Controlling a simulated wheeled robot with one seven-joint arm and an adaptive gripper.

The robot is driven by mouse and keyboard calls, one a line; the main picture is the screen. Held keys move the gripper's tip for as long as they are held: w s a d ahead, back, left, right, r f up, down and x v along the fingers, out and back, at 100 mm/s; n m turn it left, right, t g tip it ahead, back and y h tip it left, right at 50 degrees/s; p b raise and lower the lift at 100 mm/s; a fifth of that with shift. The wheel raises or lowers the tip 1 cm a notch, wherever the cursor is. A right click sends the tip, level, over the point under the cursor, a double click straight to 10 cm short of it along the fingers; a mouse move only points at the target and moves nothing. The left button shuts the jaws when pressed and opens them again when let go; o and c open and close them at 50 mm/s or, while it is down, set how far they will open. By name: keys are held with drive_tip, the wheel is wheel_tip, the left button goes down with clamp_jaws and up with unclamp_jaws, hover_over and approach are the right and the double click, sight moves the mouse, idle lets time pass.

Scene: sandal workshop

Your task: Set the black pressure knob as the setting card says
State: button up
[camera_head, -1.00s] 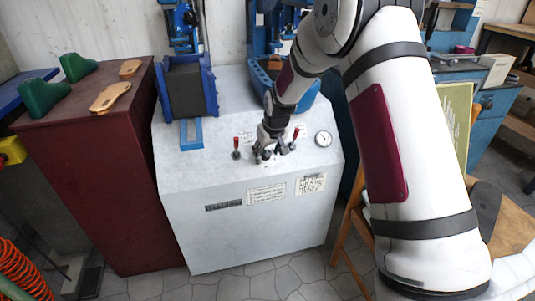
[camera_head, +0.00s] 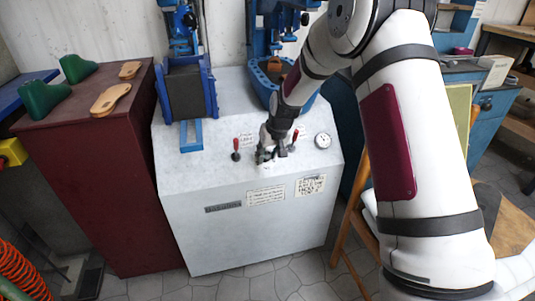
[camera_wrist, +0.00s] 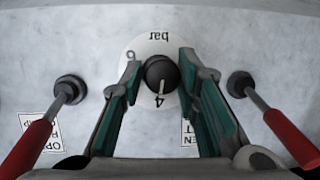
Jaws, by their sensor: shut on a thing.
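The black pressure knob (camera_wrist: 160,72) sits on a round white dial plate (camera_wrist: 152,45) in the wrist view. The plate bears an upside-down "bar" and "4", plus another numeral at its left. The knob's white pointer line is toward the "4", at the lower side of the picture. My gripper (camera_wrist: 160,68) is shut on the knob, one green-padded finger on each side. In the head view my gripper (camera_head: 267,153) is at the console top and hides the knob. Two printed cards, one left (camera_head: 266,197) and one right (camera_head: 310,185), are on the console front; their text is too small to read.
A red-handled lever stands at the left (camera_wrist: 38,128) and right (camera_wrist: 283,128) of my gripper. A round gauge (camera_head: 323,140) is on the console (camera_head: 230,230), right of the levers; its reading is unclear. Blue machines stand behind. A dark red cabinet (camera_head: 90,185) is at left.

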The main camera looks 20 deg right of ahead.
drive_tip(key=m+y, duration=0.1)
drive_tip(key=m, duration=0.1)
drive_tip(key=m+y+b, duration=0.1)
drive_tip(key=m, duration=0.1)
drive_tip(key=shift+d+f+m+t, duration=0.1)
drive_tip(key=shift+f+m+t, duration=0.05)
drive_tip(key=shift+m+t, duration=0.25)
drive_tip(key=shift+s+m+t+y+b, duration=0.15)
drive_tip(key=shift+m+t+y+b, duration=0.4)
drive_tip(key=shift+m+b, duration=1.2)
drive_tip(key=shift+m, duration=0.35)
drive_tip(key=o, duration=1.2)
drive_tip(key=shift+c, duration=0.2)
drive_tip(key=v, duration=1.2)
